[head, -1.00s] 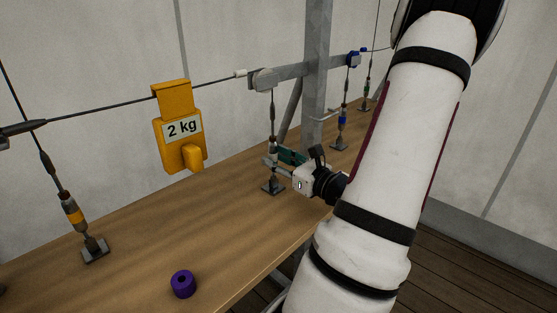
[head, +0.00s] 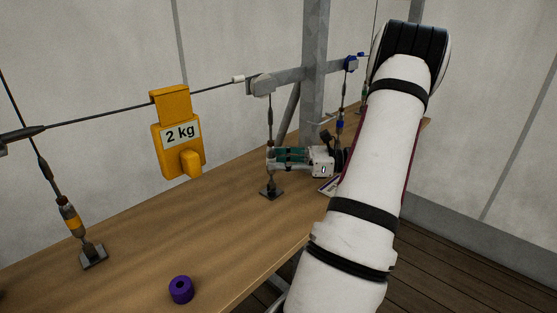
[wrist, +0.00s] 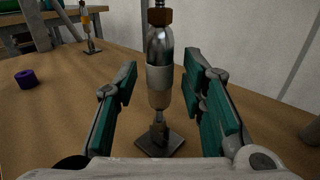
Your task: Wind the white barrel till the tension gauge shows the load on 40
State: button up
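The white barrel (wrist: 158,86) is a pale band on a metal turnbuckle, upright above a dark base plate (wrist: 160,142) in the wrist view. My gripper (wrist: 162,75) is open, with one green-padded finger on each side of the barrel and visible gaps between. In the head view my gripper (head: 283,156) reaches in from the right at the turnbuckle, and its fingers hide most of the barrel.
Turnbuckles with an orange band (head: 70,219) and a blue band (head: 340,126) stand either side. A purple ring (head: 181,289) lies on the wooden bench (head: 130,235). A pale card-like item (head: 328,186) lies below my gripper.

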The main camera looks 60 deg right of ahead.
jog(key=n+g+y, duration=0.2)
jog(key=y, duration=0.1)
jog(key=shift+w+d+n+y, duration=0.15)
jog(key=shift+n+y, duration=0.15)
jog(key=shift+n, duration=0.1)
jog(key=shift+f, duration=0.15)
jog(key=shift+f, duration=0.25)
grip_shut()
jog(key=m+t+h, duration=0.1)
jog(key=h, duration=0.1)
jog(key=m+t+h, duration=0.1)
jog(key=m+h, duration=0.1)
jog(key=a+m+t+h, duration=0.1)
jog(key=m+h, duration=0.1)
jog(key=h, duration=0.1)
jog(key=shift+s+t, duration=0.25)
jog(key=shift+t, duration=0.05)
jog(key=m+h, duration=0.1)
jog(key=h, duration=0.1)
jog(key=m+h, duration=0.3)
jog(key=h, duration=0.1)
jog(key=shift+a+t+h, duration=0.3)
jog(key=shift+a, duration=0.1)
jog(key=m+h, duration=0.2)
jog(key=h, duration=0.1)
jog(key=shift+m, duration=0.3)
grip_release()
